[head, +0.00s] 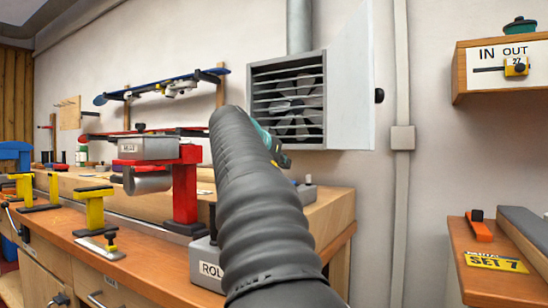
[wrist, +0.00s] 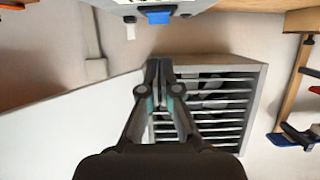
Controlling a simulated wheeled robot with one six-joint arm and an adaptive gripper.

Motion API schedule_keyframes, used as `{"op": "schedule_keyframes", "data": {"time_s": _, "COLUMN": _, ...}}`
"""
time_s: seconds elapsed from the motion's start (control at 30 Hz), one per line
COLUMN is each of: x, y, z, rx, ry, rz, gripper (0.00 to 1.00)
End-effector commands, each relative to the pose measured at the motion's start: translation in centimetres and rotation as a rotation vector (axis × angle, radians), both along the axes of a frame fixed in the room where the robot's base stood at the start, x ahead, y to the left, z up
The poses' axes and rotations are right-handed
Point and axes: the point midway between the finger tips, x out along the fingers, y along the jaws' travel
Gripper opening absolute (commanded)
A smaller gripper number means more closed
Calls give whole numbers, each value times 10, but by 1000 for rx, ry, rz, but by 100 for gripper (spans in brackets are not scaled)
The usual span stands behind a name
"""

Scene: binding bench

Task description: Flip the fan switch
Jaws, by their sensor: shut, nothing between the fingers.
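The fan (head: 296,108) sits behind grey slats in a wall-mounted housing, under a vertical duct. The housing's slats (wrist: 212,105) also show in the wrist view, which looks upside down. My gripper (wrist: 158,65) is shut and empty, its fingertips in front of the housing near the edge of a white panel. In the head view my gripper (head: 272,146) is mostly hidden behind my dark arm. A blue block (wrist: 158,17) on a pale box shows at the wrist view's top edge. I cannot tell if it is the fan switch.
The white panel (head: 350,85) stands out at the housing's right, with a black knob (head: 379,96) beside it. A red press (head: 186,185) and yellow clamps (head: 95,205) stand on the left bench. A wall shelf (head: 500,70) and side table (head: 500,280) are at right.

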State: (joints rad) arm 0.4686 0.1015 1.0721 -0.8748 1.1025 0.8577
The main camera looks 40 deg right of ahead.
Motion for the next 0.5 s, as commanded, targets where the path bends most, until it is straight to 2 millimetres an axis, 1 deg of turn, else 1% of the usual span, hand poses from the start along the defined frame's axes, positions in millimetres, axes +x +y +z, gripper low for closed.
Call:
{"op": "schedule_keyframes", "data": {"time_s": 0.03, "x": 2, "y": -9, "z": -4, "rx": 1, "ry": 0, "rz": -3, "gripper": 0}}
{"op": "schedule_keyframes", "data": {"time_s": 0.1, "x": 3, "y": -12, "z": -17, "rx": 1, "ry": 3, "rz": 0, "gripper": 0}}
{"op": "schedule_keyframes", "data": {"time_s": 0.23, "x": 4, "y": -18, "z": -30, "rx": 1, "ry": 2, "rz": -1, "gripper": 0}}
{"op": "schedule_keyframes", "data": {"time_s": 0.4, "x": 6, "y": -21, "z": -38, "rx": 0, "ry": 1, "rz": 0, "gripper": 0}}
{"op": "schedule_keyframes", "data": {"time_s": 0.5, "x": 6, "y": -22, "z": -39, "rx": 0, "ry": 1, "rz": 0, "gripper": 0}}
